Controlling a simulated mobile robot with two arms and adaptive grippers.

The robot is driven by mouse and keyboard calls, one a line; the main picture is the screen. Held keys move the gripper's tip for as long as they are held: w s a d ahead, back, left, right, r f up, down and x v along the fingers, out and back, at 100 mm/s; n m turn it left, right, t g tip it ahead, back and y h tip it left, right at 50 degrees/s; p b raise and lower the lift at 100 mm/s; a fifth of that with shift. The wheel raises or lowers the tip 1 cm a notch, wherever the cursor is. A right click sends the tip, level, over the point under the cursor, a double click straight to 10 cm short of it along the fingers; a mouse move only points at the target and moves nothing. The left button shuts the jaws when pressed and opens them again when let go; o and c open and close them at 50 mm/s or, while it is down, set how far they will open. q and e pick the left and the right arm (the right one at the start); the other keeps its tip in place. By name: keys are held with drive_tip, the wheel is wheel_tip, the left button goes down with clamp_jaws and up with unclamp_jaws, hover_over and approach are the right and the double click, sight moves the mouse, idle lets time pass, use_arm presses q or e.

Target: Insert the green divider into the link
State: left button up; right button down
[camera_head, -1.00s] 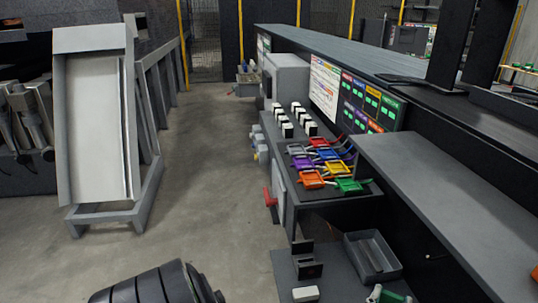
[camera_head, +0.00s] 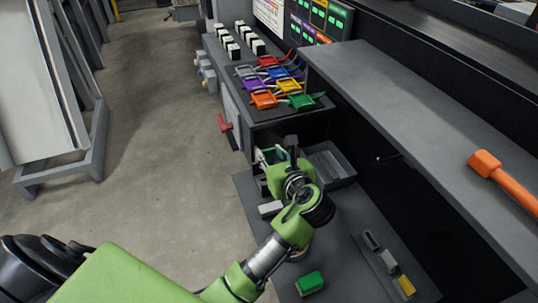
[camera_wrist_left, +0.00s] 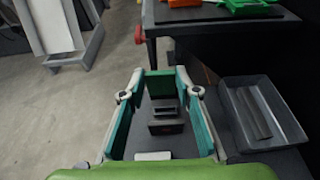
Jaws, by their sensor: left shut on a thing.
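My left gripper (camera_head: 268,155) reaches over the dark work table in the head view. In the left wrist view its teal-lined fingers (camera_wrist_left: 160,84) are shut on a narrow green bar, the green divider (camera_wrist_left: 155,73), held crosswise at the fingertips. A dark slotted block (camera_wrist_left: 167,125), apparently the link, stands on the table and shows between the fingers. The divider appears apart from it, but the height between them is hard to judge. In the head view the gripper hides most of this block. My right gripper is not in view.
A grey tray (camera_head: 345,172) stands right of the gripper. A white block (camera_head: 270,208) and a green block (camera_head: 310,283) lie on the table. A raised shelf (camera_head: 255,112) holds coloured frames.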

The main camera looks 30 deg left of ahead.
use_arm(q)
drive_tip(key=shift+w+a+f, duration=0.25)
drive_tip(key=shift+w+f, duration=0.1)
drive_tip(key=shift+f, duration=0.25)
drive_tip(key=shift+w+a+f, duration=0.2)
drive_tip(key=shift+w+f, duration=0.1)
drive_tip(key=shift+f, duration=0.25)
drive_tip(key=shift+r+p, duration=0.25)
drive_tip(key=shift+p, duration=0.65)
drive_tip(key=shift+f+b, duration=1.2)
drive_tip(key=shift+f, duration=1.95)
drive_tip(key=shift+r+p, duration=0.1)
drive_tip(key=shift+p, duration=0.5)
